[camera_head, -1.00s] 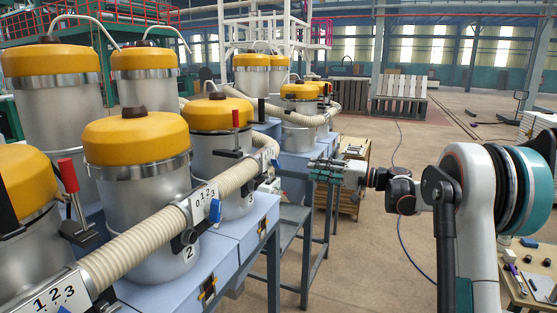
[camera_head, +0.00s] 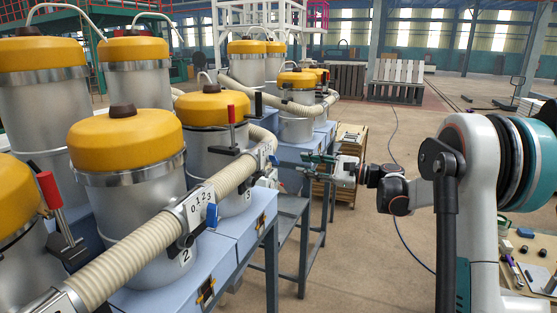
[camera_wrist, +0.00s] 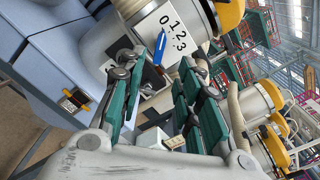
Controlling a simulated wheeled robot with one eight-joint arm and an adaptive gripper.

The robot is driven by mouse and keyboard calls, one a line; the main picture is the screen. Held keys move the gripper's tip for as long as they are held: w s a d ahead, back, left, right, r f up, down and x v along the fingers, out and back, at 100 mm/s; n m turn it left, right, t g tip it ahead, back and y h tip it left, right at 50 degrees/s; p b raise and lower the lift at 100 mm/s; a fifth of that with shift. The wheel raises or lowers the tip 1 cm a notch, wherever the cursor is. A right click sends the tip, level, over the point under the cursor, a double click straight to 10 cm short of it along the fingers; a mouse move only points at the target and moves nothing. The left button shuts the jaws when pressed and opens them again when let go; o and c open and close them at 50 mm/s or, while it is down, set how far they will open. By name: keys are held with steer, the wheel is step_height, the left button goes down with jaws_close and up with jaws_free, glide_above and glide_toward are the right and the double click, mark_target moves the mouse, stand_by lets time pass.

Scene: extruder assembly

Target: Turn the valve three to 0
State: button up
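Valve three's white number plate (camera_head: 262,156) sits on the ribbed hose beside the yellow-lidded hopper marked 3 (camera_head: 215,150). Its blue handle (camera_head: 274,160) is small here, and its setting cannot be read. My gripper (camera_head: 312,163) is right of this valve, apart from it and empty. In the wrist view, my gripper (camera_wrist: 170,80) is open, with two teal fingers spread. Beyond the fingers is a plate (camera_wrist: 145,30) numbered 0 to 3 with a blue handle (camera_wrist: 160,47). It is likely valve three. The handle is between the finger directions, not visibly touched; which number it points to is unclear.
A nearer valve plate (camera_head: 196,210) with a blue handle is by the hopper marked 2 (camera_head: 140,205). Red-handled levers (camera_head: 49,190) stand beside hoppers. Blue cabinets (camera_head: 240,235) and a metal frame lie below. The floor right of the frame is open, with a cable (camera_head: 400,235).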

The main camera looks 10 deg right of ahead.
mark_target(277, 161)
steer(key=p+x, duration=0.1)
steer(key=x, duration=0.9)
steer(key=shift+p, duration=0.3)
